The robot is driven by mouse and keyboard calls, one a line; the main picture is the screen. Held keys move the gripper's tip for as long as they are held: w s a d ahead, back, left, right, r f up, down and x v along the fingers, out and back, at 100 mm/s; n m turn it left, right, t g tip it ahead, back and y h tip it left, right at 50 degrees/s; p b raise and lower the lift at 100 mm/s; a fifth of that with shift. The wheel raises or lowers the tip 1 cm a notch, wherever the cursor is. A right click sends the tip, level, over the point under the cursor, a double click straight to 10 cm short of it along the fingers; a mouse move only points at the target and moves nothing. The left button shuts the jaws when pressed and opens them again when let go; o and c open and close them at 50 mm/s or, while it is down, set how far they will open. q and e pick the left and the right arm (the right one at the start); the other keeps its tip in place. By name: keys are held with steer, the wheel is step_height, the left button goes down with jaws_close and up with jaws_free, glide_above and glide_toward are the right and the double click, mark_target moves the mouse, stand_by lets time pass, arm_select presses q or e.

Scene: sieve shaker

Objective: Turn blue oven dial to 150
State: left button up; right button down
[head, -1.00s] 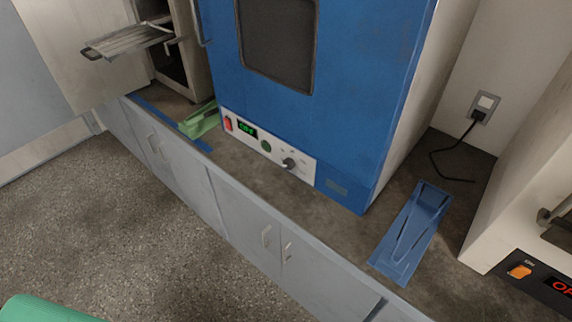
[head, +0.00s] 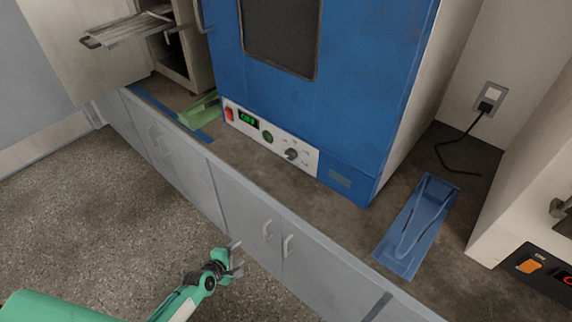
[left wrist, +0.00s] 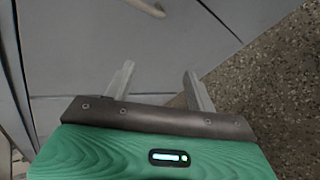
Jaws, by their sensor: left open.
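The blue oven (head: 370,60) stands on the counter. Its white control panel (head: 310,163) runs along the lower front, with a red switch, a small green-lit display (head: 248,118), a round green button and a dark dial (head: 291,154) toward the right. The dial's setting is too small to read. My left gripper (head: 236,258) is in front of the cabinet doors, below the counter edge, well apart from the dial. In the left wrist view its two fingers (left wrist: 158,86) are spread with nothing between them. My right gripper is not in view.
A white appliance (head: 525,190) stands right. Cabinet handles (head: 268,230) stick out near my gripper.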

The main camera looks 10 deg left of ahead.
arm_select(q)
steer(key=w+d+r+n+t+h+b, duration=0.1)
steer(key=w+d+r+n+t+h, duration=0.2)
steer(key=r, duration=0.6)
steer(key=w+d+r+n, duration=0.1)
steer(key=w+r+n, duration=0.3)
steer(key=r, duration=0.5)
steer(key=n+t+h, duration=0.2)
steer(key=n+h, duration=0.1)
steer(key=n, duration=0.1)
glide_toward(289, 156)
steer(key=x, duration=0.8)
steer(key=shift+w, duration=0.15)
steer(key=shift+w+d, duration=0.15)
steer(key=shift+w, duration=0.1)
steer(key=shift+w+d, duration=0.1)
steer(key=shift+w, duration=0.05)
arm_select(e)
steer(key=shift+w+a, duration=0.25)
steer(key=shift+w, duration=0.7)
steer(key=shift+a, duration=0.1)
arm_select(q)
steer(key=c, duration=1)
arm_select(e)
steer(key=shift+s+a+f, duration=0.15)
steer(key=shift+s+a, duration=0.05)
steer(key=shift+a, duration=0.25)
